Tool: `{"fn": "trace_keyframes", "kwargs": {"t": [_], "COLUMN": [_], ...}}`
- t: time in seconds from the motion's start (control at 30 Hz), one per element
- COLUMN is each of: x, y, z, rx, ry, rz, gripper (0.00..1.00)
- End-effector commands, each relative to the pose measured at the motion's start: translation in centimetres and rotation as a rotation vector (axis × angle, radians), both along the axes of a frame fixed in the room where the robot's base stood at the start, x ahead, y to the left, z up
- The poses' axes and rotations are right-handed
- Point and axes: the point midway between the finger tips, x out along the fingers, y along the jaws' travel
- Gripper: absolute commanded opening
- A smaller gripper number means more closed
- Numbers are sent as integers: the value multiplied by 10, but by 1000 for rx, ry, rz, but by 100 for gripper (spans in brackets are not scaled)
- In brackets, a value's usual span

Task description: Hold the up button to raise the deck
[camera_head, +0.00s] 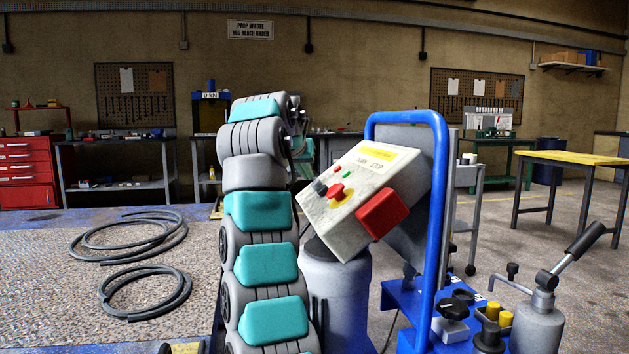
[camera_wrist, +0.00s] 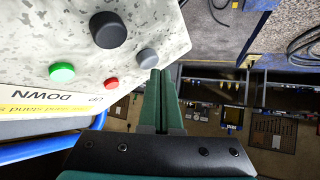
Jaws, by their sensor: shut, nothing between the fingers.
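The control box (camera_head: 352,200) is a pale, tilted panel with a yellow label, several buttons and a red block on its side. In the wrist view its face (camera_wrist: 95,35) shows close up and upside down, with a black knob (camera_wrist: 107,30), a green button (camera_wrist: 62,72), a small red button (camera_wrist: 111,83) and a grey button (camera_wrist: 148,58). The words UP and DOWN are printed near the lower edge; I cannot tell surely which button UP marks. My gripper (camera_wrist: 162,72) is shut and empty, its tips just beside the grey button at the panel's edge; contact is unclear.
A blue tube frame (camera_head: 441,220) stands right of the box. A chequered metal deck (camera_head: 60,300) with coiled hoses (camera_head: 146,292) lies at left. A hand pump (camera_head: 538,325) stands at front right. Benches and a yellow-topped table (camera_head: 565,158) stand further back.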

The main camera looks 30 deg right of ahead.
Motion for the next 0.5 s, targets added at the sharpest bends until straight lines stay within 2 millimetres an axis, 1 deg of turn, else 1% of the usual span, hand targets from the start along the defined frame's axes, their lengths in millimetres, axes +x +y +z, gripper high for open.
{"fn": "trace_keyframes", "kwargs": {"t": [0.03,0.1,0.5], "x": [0,1,2], "y": [2,3,5], "z": [4,6,7], "rx": [0,0,0], "ry": [0,0,-1], "rz": [0,0,1], "gripper": [0,0,0]}}
